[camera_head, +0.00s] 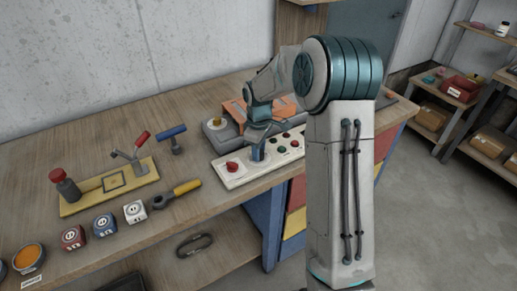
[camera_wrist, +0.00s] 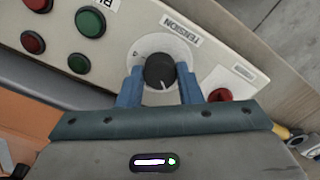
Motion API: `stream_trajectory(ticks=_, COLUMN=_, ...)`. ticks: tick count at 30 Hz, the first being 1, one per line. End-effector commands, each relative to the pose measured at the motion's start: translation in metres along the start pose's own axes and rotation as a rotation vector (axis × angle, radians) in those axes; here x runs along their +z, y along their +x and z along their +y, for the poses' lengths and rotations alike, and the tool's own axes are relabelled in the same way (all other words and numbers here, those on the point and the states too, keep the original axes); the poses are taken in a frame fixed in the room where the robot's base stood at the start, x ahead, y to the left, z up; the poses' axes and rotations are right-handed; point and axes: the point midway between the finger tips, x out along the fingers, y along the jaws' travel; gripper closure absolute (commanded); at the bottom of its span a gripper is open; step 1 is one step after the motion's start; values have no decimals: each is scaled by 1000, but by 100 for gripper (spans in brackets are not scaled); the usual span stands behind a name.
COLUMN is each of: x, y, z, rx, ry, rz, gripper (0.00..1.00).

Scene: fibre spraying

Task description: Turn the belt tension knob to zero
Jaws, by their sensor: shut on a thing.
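The belt tension knob (camera_wrist: 159,71) is a black round knob on a white dial marked TENSION, set in a cream control panel (camera_wrist: 225,52). Its white pointer line faces the lower edge of the wrist view, toward my palm. A small mark, perhaps a 0, shows on the dial left of the knob. My gripper (camera_wrist: 158,76) has its blue fingers on either side of the knob, shut on it. In the head view my gripper (camera_head: 258,152) reaches down to the panel (camera_head: 236,180), and the knob is hidden there.
A red button (camera_wrist: 220,95) is close to the right finger. Green (camera_wrist: 90,21) and red buttons lie to the left. In the head view, a yellow-handled tool (camera_head: 186,188), several cube blocks and a yellow fixture (camera_head: 138,180) stand left on the wooden bench (camera_head: 190,110).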

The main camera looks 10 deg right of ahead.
Motion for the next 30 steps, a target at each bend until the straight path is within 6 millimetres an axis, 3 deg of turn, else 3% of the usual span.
stream_trajectory(ticks=18, x=-1, y=-3, z=1, rx=3, ry=-546, rz=3, gripper=91)
stream_trajectory(ticks=30, x=-2, y=-2, z=1, rx=5, ry=-724, rz=3, gripper=91)
